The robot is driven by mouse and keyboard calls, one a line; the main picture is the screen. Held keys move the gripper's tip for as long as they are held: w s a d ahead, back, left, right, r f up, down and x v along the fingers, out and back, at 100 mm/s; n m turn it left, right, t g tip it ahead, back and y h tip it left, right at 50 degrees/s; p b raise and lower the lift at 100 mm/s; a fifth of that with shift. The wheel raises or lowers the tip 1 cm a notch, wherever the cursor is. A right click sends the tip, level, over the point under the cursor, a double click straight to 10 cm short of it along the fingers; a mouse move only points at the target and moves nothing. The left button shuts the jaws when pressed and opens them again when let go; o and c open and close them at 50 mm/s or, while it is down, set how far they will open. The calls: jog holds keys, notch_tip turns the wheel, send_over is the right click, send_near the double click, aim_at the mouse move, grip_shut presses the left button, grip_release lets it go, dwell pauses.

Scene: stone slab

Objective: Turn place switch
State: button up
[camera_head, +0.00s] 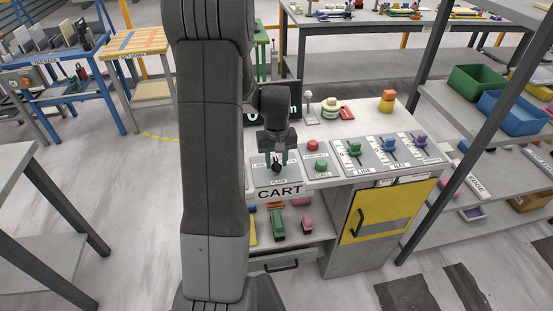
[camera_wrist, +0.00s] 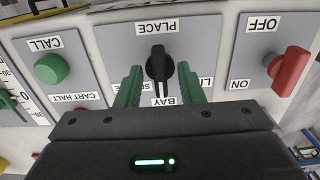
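The place switch is a black rotary knob (camera_wrist: 160,66) on a grey plate under a PLACE label (camera_wrist: 157,27), which reads upside down in the wrist view. The knob's narrow end points toward the BAY label (camera_wrist: 165,101). Labels to either side are partly hidden by my fingers. My gripper (camera_wrist: 160,76) is open, with one green finger on each side of the knob and a visible gap to each. In the head view my gripper (camera_head: 277,157) points down over the switch plate (camera_head: 263,179) on the bench marked CART; the knob (camera_head: 277,167) shows small between the fingers.
Beside the knob in the wrist view are a green CALL button (camera_wrist: 51,69) and a red ON/OFF switch (camera_wrist: 290,72). In the head view a red button (camera_head: 313,145), a green button (camera_head: 320,166) and coloured levers (camera_head: 354,149) stand to the right.

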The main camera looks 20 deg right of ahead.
grip_shut()
jog(key=shift+m, duration=0.3)
jog(key=m+b, duration=0.1)
jog(key=m, duration=0.3)
jog(key=shift+b, duration=0.4)
jog(key=shift+m+b, duration=0.45)
jog(key=shift+m, duration=1.75)
grip_release()
